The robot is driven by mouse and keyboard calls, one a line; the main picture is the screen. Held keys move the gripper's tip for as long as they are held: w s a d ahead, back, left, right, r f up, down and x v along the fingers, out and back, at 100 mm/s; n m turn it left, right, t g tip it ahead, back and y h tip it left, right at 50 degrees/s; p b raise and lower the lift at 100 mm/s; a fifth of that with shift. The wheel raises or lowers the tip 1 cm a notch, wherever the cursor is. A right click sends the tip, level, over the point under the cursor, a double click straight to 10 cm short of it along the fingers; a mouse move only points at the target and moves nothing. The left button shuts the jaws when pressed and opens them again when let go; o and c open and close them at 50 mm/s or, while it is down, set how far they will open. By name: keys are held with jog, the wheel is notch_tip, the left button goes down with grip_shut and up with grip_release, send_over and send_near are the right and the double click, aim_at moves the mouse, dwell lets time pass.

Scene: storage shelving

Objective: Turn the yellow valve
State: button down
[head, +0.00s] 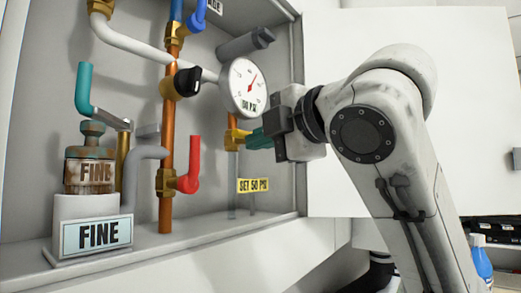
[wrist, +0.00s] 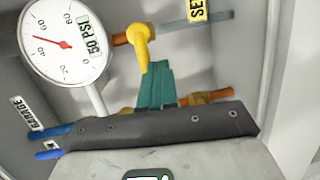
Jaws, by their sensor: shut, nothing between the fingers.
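The yellow valve (head: 236,138) sits on a thin copper-and-grey pipe below the gauge, inside the white cabinet. In the wrist view the yellow valve (wrist: 141,44) is a bent handle with its free end pointing toward the fingers. My gripper (head: 254,140) comes in from the right, with its teal fingers shut and empty. In the wrist view the gripper (wrist: 157,70) has its fingertips just beside the lower end of the yellow handle. I cannot tell whether they touch it. In the head view the fingertips and my wrist hide part of the area right of the valve.
A round pressure gauge (head: 243,87) marked 50 PSI is close above the gripper. A red valve (head: 189,167), a black knob (head: 187,82) and a teal handle (head: 92,88) are further left. The cabinet's lower shelf (head: 190,238) is mostly clear.

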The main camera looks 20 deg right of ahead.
jog(key=shift+s+d+f+b, duration=0.15)
jog(key=shift+s+d+f, duration=0.1)
jog(key=shift+s+d, duration=0.4)
jog(key=shift+s+d+f+b, duration=0.2)
jog(key=shift+s+d, duration=0.25)
jog(key=shift+s, duration=0.35)
jog(key=shift+s+d+f+b, duration=0.1)
jog(key=shift+s+d+f, duration=0.15)
jog(key=shift+s+d, duration=0.4)
jog(key=shift+a, duration=0.1)
